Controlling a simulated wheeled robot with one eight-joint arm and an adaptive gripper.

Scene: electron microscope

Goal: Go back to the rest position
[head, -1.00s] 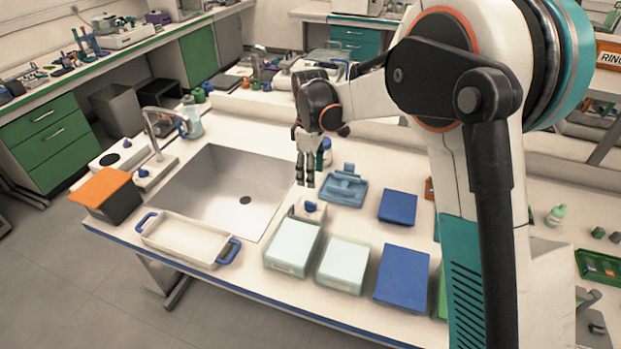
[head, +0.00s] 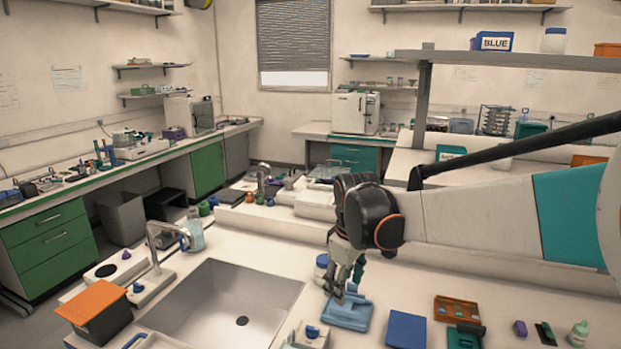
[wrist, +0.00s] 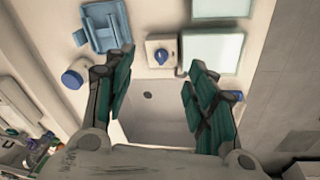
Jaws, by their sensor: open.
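My gripper (head: 347,275) hangs from my arm over the bench in the head view, near the back right corner of the sink. In the wrist view my gripper (wrist: 157,88) has its two dark green fingers spread apart, with nothing between them. Below it the wrist view shows the sink (wrist: 150,122), a small white box with a blue knob (wrist: 161,56) and a blue tray-like item (wrist: 103,28). In the head view the blue tray-like item (head: 348,313) lies just below the fingers. I cannot tell how high the gripper is above the bench.
The sink (head: 195,310) and its tap (head: 157,250) are left of the gripper. A blue flat box (head: 406,330) and an orange tray (head: 456,309) lie to the right. A raised shelf (head: 540,61) is at the back right.

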